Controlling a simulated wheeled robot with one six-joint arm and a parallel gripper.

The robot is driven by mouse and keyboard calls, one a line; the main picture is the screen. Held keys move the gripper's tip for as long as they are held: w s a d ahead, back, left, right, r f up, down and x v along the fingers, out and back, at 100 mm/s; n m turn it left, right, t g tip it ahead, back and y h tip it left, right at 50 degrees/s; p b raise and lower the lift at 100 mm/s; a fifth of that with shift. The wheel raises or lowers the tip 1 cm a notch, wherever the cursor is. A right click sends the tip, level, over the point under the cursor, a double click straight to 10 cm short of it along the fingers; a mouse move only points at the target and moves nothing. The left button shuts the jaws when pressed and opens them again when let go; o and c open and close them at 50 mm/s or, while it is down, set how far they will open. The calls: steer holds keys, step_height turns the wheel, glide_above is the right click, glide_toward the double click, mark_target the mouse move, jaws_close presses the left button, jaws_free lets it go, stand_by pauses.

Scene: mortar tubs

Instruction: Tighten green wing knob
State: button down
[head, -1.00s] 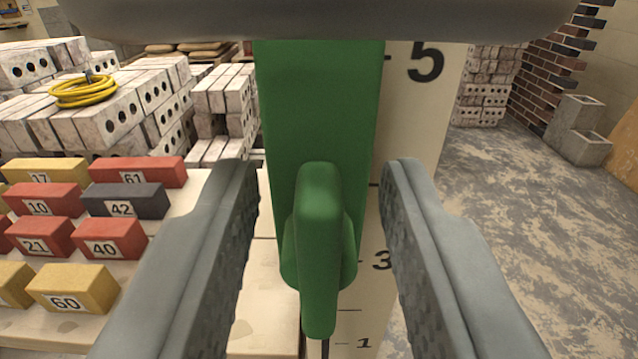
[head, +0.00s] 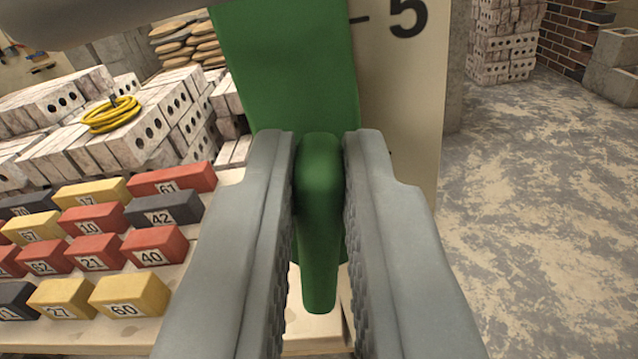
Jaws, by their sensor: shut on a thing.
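The green wing knob (head: 319,215) is in the middle of the head view, its wing hanging nearly upright. It sits at the lower end of a green plate (head: 287,70) in front of a pale scale board (head: 400,110) marked with a 5. My gripper (head: 320,190) is shut on the wing, with one grey finger on each side of it. The fingers hide the knob's sides and the lower part of the scale.
Numbered red, yellow and dark bricks (head: 155,247) lie in rows on a pale surface at the left. Stacked perforated blocks (head: 130,140) with a coiled yellow hose (head: 110,114) stand behind them. The floor (head: 540,210) at the right is open.

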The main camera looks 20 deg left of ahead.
steer(key=shift+w+d+f+m, duration=0.1)
steer(key=shift+d+f+m, duration=0.3)
steer(key=shift+m, duration=2.2)
steer(key=shift+w+d+f+m, duration=0.1)
steer(key=shift+d+f+m, duration=0.25)
steer(key=shift+m, duration=2.25)
steer(key=shift+w+d+f+m, duration=0.1)
steer(key=shift+d+f+m, duration=0.3)
steer(key=shift+m, duration=2.2)
steer(key=shift+a+f, duration=0.15)
steer(key=c, duration=1.5)
jaws_free()
steer(key=shift+o, duration=0.2)
steer(key=v, duration=1.2)
